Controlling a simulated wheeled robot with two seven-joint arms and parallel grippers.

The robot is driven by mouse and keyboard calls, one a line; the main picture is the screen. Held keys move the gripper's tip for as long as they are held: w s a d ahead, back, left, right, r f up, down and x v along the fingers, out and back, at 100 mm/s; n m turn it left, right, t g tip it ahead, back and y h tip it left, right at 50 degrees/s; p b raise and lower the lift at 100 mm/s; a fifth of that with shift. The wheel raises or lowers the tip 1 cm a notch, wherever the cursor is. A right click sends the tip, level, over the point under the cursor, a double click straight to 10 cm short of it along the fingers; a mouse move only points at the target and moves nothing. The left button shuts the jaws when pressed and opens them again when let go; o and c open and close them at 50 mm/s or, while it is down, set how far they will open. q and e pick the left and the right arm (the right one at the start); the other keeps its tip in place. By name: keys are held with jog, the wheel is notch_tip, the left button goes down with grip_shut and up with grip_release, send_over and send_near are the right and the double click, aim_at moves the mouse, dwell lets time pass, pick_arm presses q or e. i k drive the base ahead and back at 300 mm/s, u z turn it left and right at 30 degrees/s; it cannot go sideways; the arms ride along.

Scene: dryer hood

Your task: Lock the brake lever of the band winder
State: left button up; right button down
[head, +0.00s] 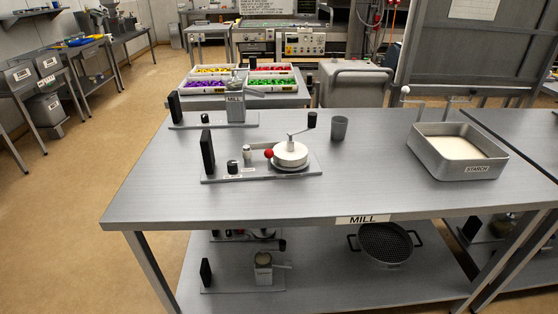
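A device that looks like the band winder (248,174) stands on the grey table. It has a flat base, a white round drum (290,153) and a crank with a black handle (312,120) sticking up at the back right. A red ball knob (269,154) sits at the drum's left side; it may be the end of the brake lever, but the lever's position is too small to tell. A small pale post (247,152), a black knob (232,167) and a black upright plate (207,151) stand on the left of the base. Neither gripper is in view.
Behind the winder is a second device (235,107) with a black plate. A grey cup (339,128) stands to its right. A metal tray labelled starch (425,155) stands at the right. The table front (350,200) is clear. A sieve (385,262) lies on the lower shelf.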

aim_at(269, 153)
jog(key=z, duration=0.25)
jog(key=i, duration=1.05)
jog(key=u, duration=0.25)
